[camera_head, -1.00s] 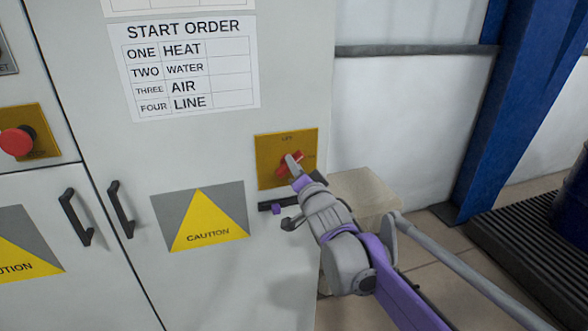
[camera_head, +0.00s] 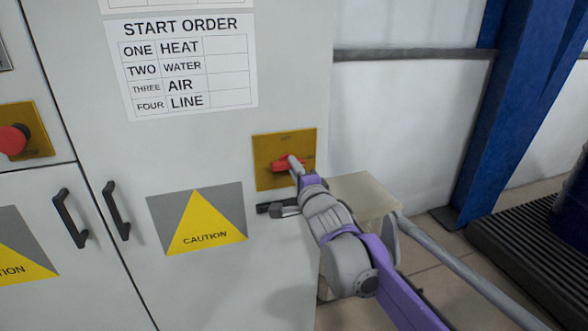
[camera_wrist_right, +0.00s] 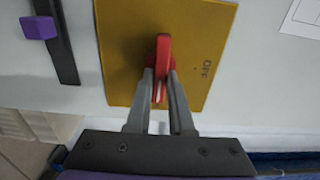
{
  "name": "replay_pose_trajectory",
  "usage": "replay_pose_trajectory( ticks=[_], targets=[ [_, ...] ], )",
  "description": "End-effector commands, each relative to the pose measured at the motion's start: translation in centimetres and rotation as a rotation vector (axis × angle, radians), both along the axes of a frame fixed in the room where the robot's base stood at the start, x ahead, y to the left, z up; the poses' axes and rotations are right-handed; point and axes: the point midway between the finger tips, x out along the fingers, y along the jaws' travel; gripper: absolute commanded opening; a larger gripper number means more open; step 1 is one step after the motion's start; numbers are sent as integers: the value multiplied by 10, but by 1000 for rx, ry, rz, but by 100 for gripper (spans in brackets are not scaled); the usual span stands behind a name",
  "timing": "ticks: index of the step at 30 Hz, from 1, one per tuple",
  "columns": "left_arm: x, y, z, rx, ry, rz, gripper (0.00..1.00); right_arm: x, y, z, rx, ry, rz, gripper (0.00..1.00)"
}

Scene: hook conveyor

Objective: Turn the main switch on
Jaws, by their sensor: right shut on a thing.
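The main switch is a red rotary handle (camera_head: 283,163) on a yellow plate (camera_head: 264,178) on the grey cabinet front. Its handle lies nearly level in the head view, towards the right-hand label. My right gripper (camera_head: 293,161) is shut on the red handle. In the right wrist view, the red handle (camera_wrist_right: 163,55) stands between the two grey fingertips (camera_wrist_right: 162,78). The OFF label shows beside it on the yellow plate (camera_wrist_right: 125,50). My left gripper is not in view.
A dark bar (camera_wrist_right: 62,55) with a purple block shows beside the plate; I cannot tell what it belongs to. A red button (camera_head: 12,140), black door handles (camera_head: 116,209) and a START ORDER sheet (camera_head: 180,65) are on the cabinet. A beige box (camera_head: 362,192) stands right of it.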

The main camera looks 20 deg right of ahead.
Motion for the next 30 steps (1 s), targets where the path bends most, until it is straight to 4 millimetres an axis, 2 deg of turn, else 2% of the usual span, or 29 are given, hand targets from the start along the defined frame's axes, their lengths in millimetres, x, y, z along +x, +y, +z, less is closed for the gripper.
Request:
replay_pose_trajectory(
  ticks=[15, 16, 21, 30],
  targets=[
    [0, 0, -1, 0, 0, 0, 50, 0, 0, 0, 22, 2, 0, 0],
    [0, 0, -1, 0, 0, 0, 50, 0, 0, 0, 22, 2, 0, 22],
    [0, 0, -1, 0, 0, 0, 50, 0, 0, 0, 21, 2, 0, 50],
    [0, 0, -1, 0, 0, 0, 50, -1, 0, 0, 20, 1, 0, 50]
  ],
)
